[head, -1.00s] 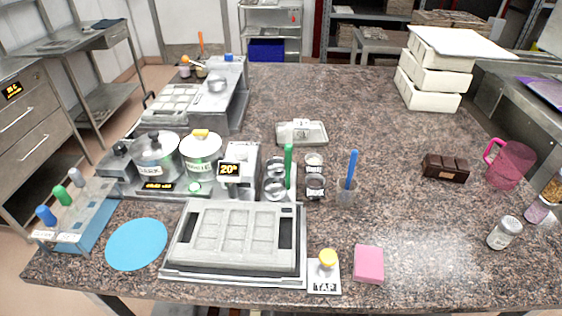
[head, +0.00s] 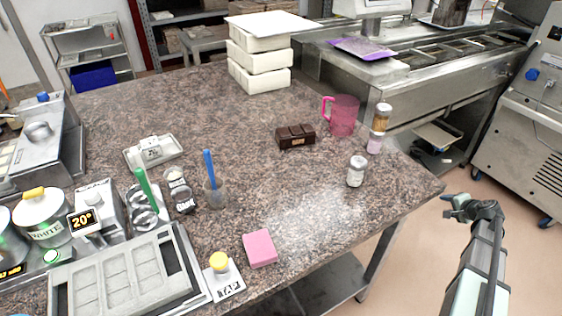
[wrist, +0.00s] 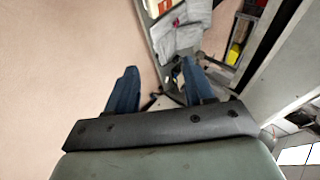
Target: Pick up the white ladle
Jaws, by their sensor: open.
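I cannot make out a ladle that is clearly white. A pot (head: 40,222) labelled WHITE, with a yellow knob, stands at the left edge of the head view. A green-handled tool (head: 146,188) leans by round metal bowls (head: 146,218); I cannot tell whether it is a ladle. A blue-handled tool (head: 209,168) stands in a clear cup (head: 215,194). My gripper (head: 455,204) is beyond the table's right edge, over the floor, far from these things. In the wrist view its two blue fingers (wrist: 160,90) are apart with nothing between them.
A grey mould (head: 130,275) lies at the front left, a TAP block (head: 224,278) and pink sponge (head: 260,248) beside it. A jar (head: 357,171), pink jug (head: 341,115), chocolate block (head: 296,136) and stacked white boxes (head: 260,60) stand right and back. The right-front tabletop is mostly clear.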

